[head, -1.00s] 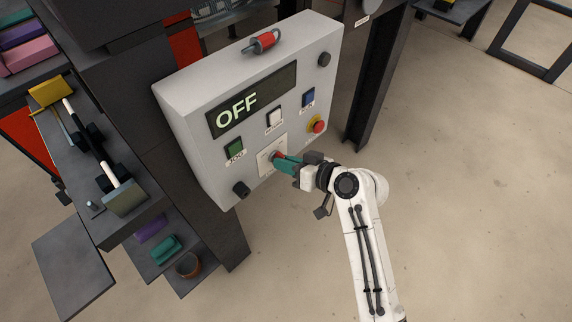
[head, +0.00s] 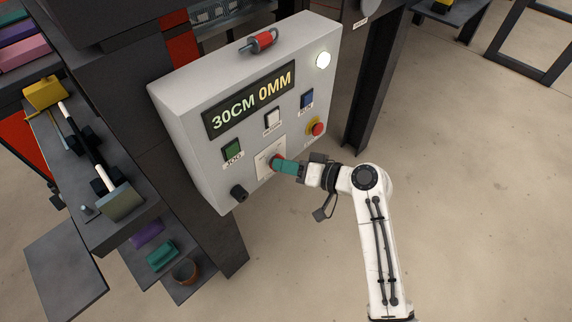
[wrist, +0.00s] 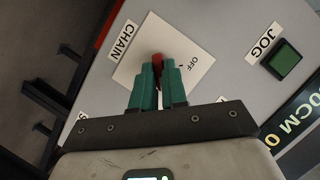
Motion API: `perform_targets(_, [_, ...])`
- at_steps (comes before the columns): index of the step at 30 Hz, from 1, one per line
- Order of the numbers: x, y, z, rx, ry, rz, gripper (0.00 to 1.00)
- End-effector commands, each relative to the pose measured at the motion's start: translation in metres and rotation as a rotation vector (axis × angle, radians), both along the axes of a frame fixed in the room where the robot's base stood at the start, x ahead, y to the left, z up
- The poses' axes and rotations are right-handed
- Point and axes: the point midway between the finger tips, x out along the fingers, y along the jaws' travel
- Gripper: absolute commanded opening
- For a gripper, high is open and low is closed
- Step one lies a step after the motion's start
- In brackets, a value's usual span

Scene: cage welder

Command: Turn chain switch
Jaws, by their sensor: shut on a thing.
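The chain switch is a red knob (wrist: 158,58) on a pale square plate (wrist: 188,72) marked CHAIN and OFF in the wrist view. In the head view the plate (head: 264,162) sits low on the grey control box (head: 180,130). My gripper (head: 279,164) reaches the plate from the right. Its green fingers (wrist: 158,85) are shut on the red knob and hide most of it. The display (head: 250,99) reads 30CM 0MM, and a round lamp (head: 323,60) at the box's upper right is lit white.
Close around the knob are a green JOG button (head: 232,149), a white button (head: 272,118), a blue button (head: 306,100) and a red mushroom button (head: 318,129). A black knob (head: 239,192) sticks out at the lower left. Open floor lies to the right.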

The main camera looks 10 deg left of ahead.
Motion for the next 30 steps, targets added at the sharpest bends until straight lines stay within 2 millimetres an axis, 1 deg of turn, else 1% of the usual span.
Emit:
perform_targets(6, [0.000,0.000,-0.001,0.000,0.004,-0.001,0.00])
perform_targets(7, [0.000,0.000,-0.001,0.000,0.004,-0.001,0.16])
perform_targets(14, [0.000,0.000,-0.001,0.000,0.002,-0.001,0.38])
perform_targets(23, [-0.001,-0.003,0.000,0.000,0.001,-0.002,0.38])
perform_targets(26, [-0.004,-0.011,0.002,0.000,0.000,-0.004,0.38])
perform_targets(30, [-0.012,-0.034,0.008,0.001,0.000,-0.005,0.38])
